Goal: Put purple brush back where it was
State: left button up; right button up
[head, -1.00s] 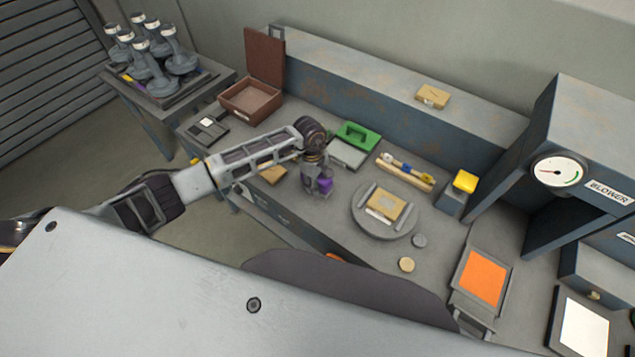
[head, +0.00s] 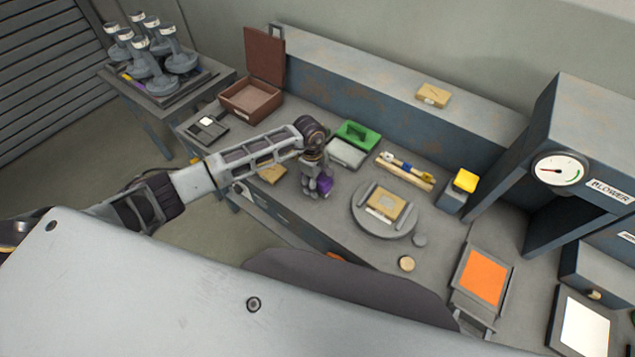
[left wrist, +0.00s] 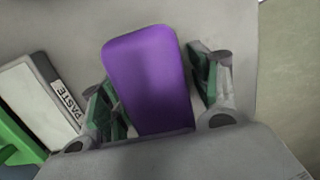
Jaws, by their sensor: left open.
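The purple brush (head: 325,185) is at the bench top, left of the round grey plate; only a purple block-shaped part of it shows. In the left wrist view the purple brush (left wrist: 150,80) stands between the fingers of my left gripper (left wrist: 157,92). A gap shows on its right side; the left finger is very close to it, and I cannot tell whether they touch. My left gripper (head: 317,188) is open around the brush. The brush's lower end is hidden by the gripper body. My right gripper is not in view.
A wooden rack (head: 405,179) with blue and yellow tools lies behind the round plate (head: 361,219). A paste box (head: 346,153) and green tray (head: 361,132) stand close behind the gripper. A brown open box (head: 250,99) is farther left. Bench in front of the brush is clear.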

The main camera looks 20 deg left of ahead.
pick_arm(q)
jog(key=shift+r, duration=0.15)
jog(key=r, duration=0.3)
jog(key=a+r+b, duration=0.1)
jog(key=r, duration=0.6)
jog(key=shift+w+a+r, duration=0.15)
jog(key=shift+w+r, duration=0.15)
jog(key=shift+r+b, duration=0.3)
jog(key=shift+r, duration=0.3)
dwell(0.5)
